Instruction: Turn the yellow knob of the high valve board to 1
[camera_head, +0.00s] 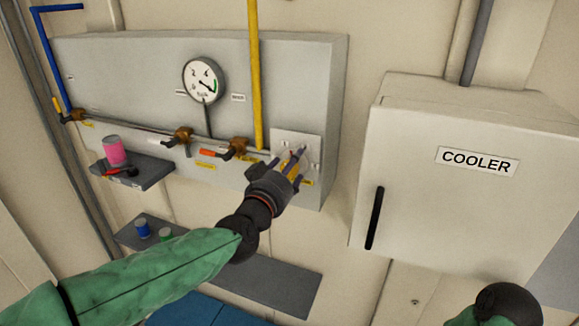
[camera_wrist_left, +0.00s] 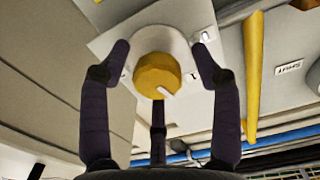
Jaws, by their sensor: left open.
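The yellow knob (camera_wrist_left: 157,75) sits on a round pale base on a light square plate (camera_wrist_left: 105,42). A white pointer mark shows on the knob's edge in the left wrist view. In the head view the plate (camera_head: 310,143) is at the right end of the grey valve board (camera_head: 135,70), and my gripper covers most of the knob. My left gripper (camera_head: 290,165) is in front of the knob. In the left wrist view its open fingers (camera_wrist_left: 160,65) stand on both sides of the knob, with a third finger below. They appear apart from the knob.
A yellow pipe (camera_head: 255,75) runs down to the board just left of the plate. A pressure gauge (camera_head: 203,80), brass valves (camera_head: 183,137) and a shelf with a pink container (camera_head: 114,151) are further left. A white COOLER cabinet (camera_head: 455,190) stands to the right.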

